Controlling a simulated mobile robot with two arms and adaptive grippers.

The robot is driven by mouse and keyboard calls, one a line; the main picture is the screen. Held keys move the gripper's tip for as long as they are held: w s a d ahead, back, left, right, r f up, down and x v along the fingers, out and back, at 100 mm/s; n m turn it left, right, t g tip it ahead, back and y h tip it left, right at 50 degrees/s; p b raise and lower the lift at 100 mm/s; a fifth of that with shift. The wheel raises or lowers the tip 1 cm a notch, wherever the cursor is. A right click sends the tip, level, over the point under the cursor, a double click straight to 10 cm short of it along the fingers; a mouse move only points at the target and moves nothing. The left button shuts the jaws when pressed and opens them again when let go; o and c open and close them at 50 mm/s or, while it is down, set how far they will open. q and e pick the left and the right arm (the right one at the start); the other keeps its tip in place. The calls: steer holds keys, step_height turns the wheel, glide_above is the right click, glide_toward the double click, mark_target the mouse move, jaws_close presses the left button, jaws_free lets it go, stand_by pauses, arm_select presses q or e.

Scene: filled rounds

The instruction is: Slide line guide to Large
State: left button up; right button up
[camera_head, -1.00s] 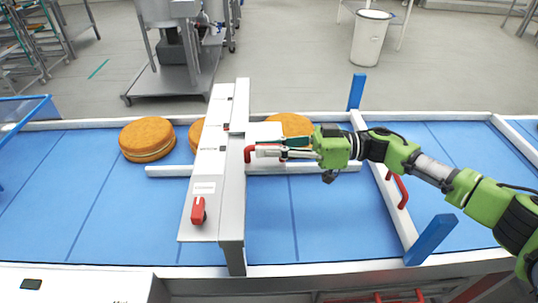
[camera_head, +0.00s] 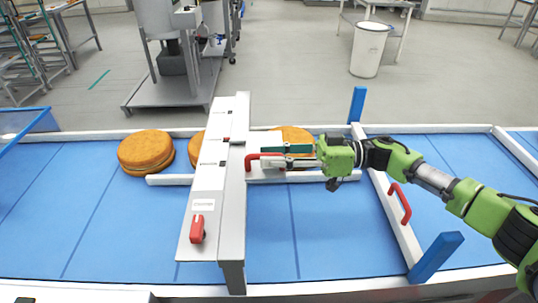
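The line guide is a long white rail (camera_head: 160,180) lying across the blue belt, passing under a grey-white bridge plate (camera_head: 213,180) with small labels. A red handle (camera_head: 256,163) stands on the guide just right of the bridge. My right gripper (camera_head: 285,157), at the end of the green arm, reaches in from the right with its fingers around this handle and appears shut on it. The fingers partly hide the handle. The label words are too small to read. A small red mark (camera_head: 226,139) shows on the bridge. My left gripper is not in view.
Round orange-brown cakes (camera_head: 146,152) lie on the belt (camera_head: 80,215) behind the guide, one partly hidden by the bridge. A red knob (camera_head: 197,229) sits at the bridge's near end. A white cross rail with another red handle (camera_head: 401,203) and blue posts (camera_head: 357,104) stands right.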

steer(key=d, duration=1.1)
